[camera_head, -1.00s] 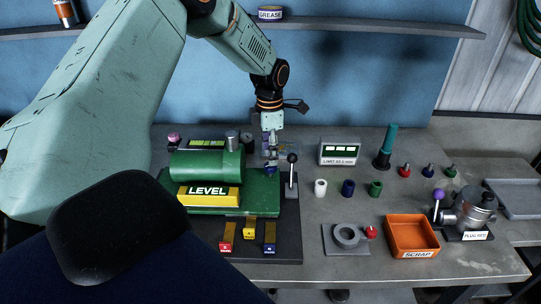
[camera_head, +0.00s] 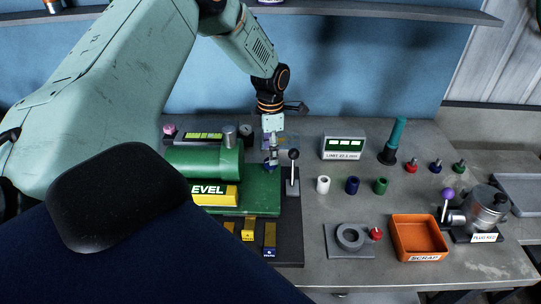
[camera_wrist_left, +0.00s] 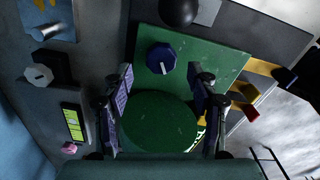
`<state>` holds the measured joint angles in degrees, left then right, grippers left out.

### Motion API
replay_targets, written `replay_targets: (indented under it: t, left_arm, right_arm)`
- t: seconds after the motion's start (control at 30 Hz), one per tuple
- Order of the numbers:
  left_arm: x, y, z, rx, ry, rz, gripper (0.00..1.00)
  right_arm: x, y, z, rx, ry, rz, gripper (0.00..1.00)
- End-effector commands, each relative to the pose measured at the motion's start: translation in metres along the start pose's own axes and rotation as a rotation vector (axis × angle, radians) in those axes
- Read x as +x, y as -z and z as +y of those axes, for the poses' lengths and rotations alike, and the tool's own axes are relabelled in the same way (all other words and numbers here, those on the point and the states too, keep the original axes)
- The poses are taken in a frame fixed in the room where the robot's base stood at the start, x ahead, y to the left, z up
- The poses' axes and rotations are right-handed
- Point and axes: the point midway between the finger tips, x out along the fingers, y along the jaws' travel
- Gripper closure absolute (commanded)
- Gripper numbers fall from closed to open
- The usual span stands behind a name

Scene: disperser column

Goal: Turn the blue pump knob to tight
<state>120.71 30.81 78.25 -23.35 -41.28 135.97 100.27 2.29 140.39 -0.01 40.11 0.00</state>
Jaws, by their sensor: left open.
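The blue knob (camera_wrist_left: 161,58) sits on the green base plate (camera_wrist_left: 200,47), with a white mark at its lower edge in the wrist view. It also shows small in the head view (camera_head: 270,167), partly hidden by my gripper. My left gripper (camera_head: 271,155) points down just above the knob. In the wrist view its two open fingers (camera_wrist_left: 160,82) stand either side, with the knob between and a little beyond the tips. I see no contact. My right gripper is not in view.
A black-ball lever (camera_head: 293,155) stands close to the right of the knob. The green cylinder with the LEVEL sign (camera_head: 205,161) is to the left. Red, yellow and blue tabs (camera_head: 249,229) lie in front. An orange scrap tray (camera_head: 418,256) stands at the right.

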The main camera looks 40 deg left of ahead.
Motion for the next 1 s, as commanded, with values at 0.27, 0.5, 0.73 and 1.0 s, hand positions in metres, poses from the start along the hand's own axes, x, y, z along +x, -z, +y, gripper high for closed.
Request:
replay_targets:
  t: [0.27, 0.5, 0.73, 1.0]
  left_arm:
    - [0.03, -0.001, 0.002, 0.0, -0.002, 0.0, 0.41]
    - [0.033, -0.001, 0.003, 0.001, -0.002, -0.001, 0.41]
    - [0.033, -0.001, 0.004, 0.001, -0.002, -0.001, 0.54]
    - [0.033, -0.001, 0.004, 0.0, -0.001, 0.0, 0.77]
  right_arm:
    - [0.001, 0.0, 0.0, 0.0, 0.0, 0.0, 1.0]
    - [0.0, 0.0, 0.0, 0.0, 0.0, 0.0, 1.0]
    - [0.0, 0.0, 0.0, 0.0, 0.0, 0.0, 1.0]
    - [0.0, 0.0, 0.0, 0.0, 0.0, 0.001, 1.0]
